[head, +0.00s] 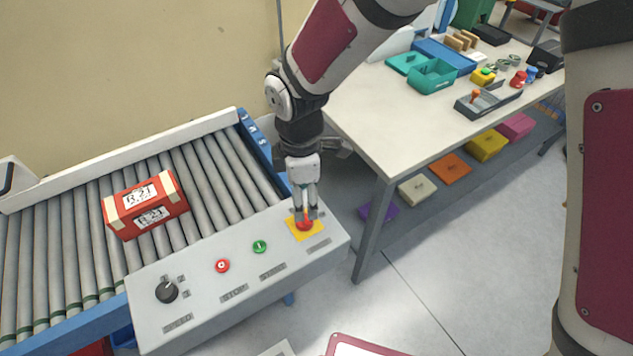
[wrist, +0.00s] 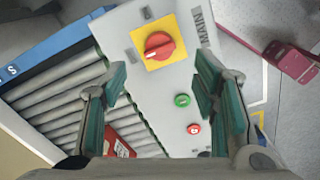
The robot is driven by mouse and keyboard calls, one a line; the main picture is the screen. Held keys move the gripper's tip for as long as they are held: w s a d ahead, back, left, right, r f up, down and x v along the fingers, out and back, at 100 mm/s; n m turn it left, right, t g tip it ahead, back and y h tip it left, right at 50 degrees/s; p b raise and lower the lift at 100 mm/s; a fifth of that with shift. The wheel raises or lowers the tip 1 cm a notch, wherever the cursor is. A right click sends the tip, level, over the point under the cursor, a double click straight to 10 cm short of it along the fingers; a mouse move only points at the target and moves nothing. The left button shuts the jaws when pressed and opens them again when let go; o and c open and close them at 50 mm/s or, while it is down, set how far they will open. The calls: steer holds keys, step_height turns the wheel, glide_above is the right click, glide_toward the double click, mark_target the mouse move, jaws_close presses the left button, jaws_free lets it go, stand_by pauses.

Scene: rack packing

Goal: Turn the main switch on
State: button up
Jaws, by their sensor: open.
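The main switch is a red rotary knob (wrist: 158,46) on a yellow square plate (wrist: 148,58), with the label MAIN beside it in the wrist view. It sits at the right end of the grey control panel (head: 200,304). My gripper (head: 305,212) is over the switch in the head view and partly hides it. In the wrist view my gripper (wrist: 164,92) is open, with its two green-padded fingers apart and nothing between them. The knob shows beyond the fingertips. Whether a finger touches it I cannot tell.
The panel also has a green button (head: 260,246), a red button (head: 222,266) and a black speed knob (head: 167,291). A red box (head: 146,204) lies on the roller conveyor (head: 213,178). A table (head: 384,132) with bins and parts stands at the right.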

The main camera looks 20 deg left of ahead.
step_height(320, 180, down, 8)
steer(key=shift+r, duration=0.1)
stand_by(0.4)
steer(key=c, duration=1.1)
